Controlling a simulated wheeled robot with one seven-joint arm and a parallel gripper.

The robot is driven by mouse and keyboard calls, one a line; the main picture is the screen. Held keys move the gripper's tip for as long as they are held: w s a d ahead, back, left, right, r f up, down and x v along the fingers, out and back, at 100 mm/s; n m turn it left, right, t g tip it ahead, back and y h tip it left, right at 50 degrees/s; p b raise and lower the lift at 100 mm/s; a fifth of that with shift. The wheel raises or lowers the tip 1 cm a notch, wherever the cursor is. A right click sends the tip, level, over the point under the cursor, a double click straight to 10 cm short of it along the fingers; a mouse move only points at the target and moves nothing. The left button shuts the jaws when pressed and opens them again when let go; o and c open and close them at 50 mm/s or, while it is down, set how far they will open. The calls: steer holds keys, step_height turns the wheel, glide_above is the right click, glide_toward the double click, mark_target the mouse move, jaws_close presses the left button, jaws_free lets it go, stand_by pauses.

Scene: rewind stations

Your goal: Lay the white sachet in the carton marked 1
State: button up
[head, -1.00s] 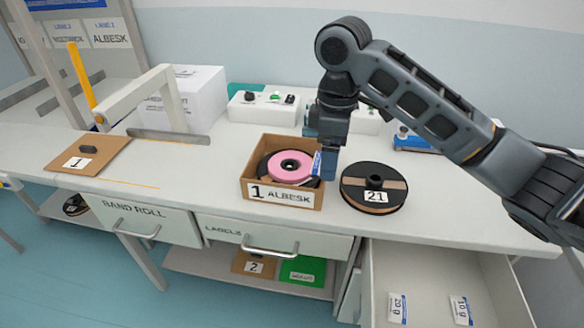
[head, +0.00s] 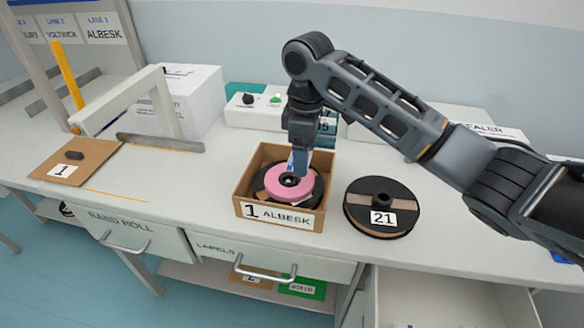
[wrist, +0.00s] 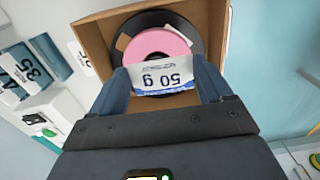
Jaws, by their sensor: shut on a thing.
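The carton marked 1 (head: 276,216), labelled "1 ALBESK", is an open brown box on the bench. It holds a black reel (head: 318,187) with a pink roll (head: 283,190) on it. My gripper (head: 300,168) points down over the carton. In the wrist view its two fingers are shut on the white sachet (wrist: 160,77), which reads "50 g" and has a blue edge. I cannot tell whether the sachet touches the roll.
A black reel marked 21 (head: 382,208) stands right of the carton. A white box (head: 182,100) and control panel (head: 252,112) stand behind. An open drawer (head: 455,300) juts out front right.

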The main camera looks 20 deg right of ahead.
mark_target(292, 170)
steer(key=shift+w+a+f, duration=0.45)
steer(key=shift+w, duration=0.15)
steer(key=shift+w+a+f, duration=0.45)
steer(key=shift+w, duration=0.15)
steer(key=shift+f+p, duration=0.45)
steer(key=shift+f, duration=1.6)
steer(key=shift+f, duration=0.35)
steer(key=o, duration=1)
steer(key=shift+c, duration=0.2)
step_height(292, 170, up, 13)
steer(key=shift+f+b, duration=0.1)
steer(key=shift+b, duration=0.7)
